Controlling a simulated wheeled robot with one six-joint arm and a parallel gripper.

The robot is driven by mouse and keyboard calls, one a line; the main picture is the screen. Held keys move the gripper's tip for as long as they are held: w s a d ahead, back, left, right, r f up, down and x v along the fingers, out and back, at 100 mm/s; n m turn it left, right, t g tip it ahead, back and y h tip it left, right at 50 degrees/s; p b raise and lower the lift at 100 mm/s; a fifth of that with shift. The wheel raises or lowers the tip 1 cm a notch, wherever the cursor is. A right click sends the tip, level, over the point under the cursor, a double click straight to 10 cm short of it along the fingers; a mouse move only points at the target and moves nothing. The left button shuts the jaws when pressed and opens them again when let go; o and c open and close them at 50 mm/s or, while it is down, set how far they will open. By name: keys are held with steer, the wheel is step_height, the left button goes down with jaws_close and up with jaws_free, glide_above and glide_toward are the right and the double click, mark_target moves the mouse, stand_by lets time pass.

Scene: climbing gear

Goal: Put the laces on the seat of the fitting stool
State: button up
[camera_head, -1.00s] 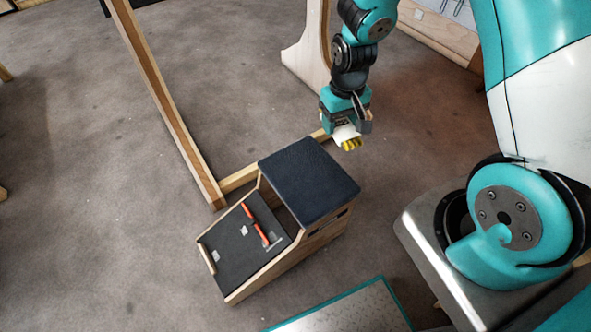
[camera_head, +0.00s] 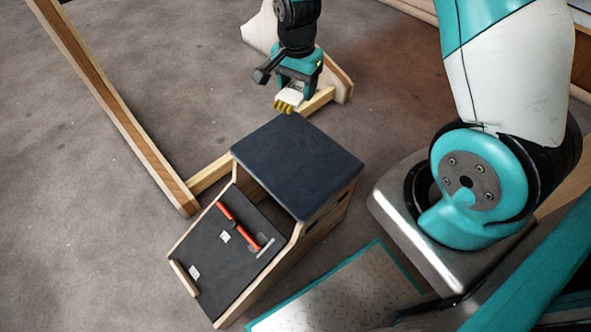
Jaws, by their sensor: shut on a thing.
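The laces look like a small yellow bundle with a white band (camera_head: 284,106). My gripper (camera_head: 288,97) is shut on them and holds them just beyond the back edge of the stool's seat, seemingly above its height. The fitting stool has a dark blue padded seat (camera_head: 298,165), which is bare. Its sloping dark footrest (camera_head: 228,258) faces the lower left and carries an orange-red bar. The fingertips are partly hidden by the bundle.
A wooden frame with a long post (camera_head: 115,105) and a floor beam (camera_head: 213,171) stands behind and left of the stool. A metal plate with a teal edge (camera_head: 345,290) lies in front. Grey carpet at left is clear.

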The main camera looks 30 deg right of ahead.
steer(key=f+m+b, duration=0.2)
steer(key=f+b, duration=0.1)
steer(key=shift+w+d+f+m, duration=0.1)
steer(key=shift+w+f+m, duration=0.2)
steer(key=shift+f+m, duration=0.1)
steer(key=b, duration=0.6)
glide_toward(296, 155)
step_height(296, 155, down, 7)
steer(key=shift+w+f, duration=0.1)
steer(key=shift+f, duration=0.15)
steer(key=o, duration=0.9)
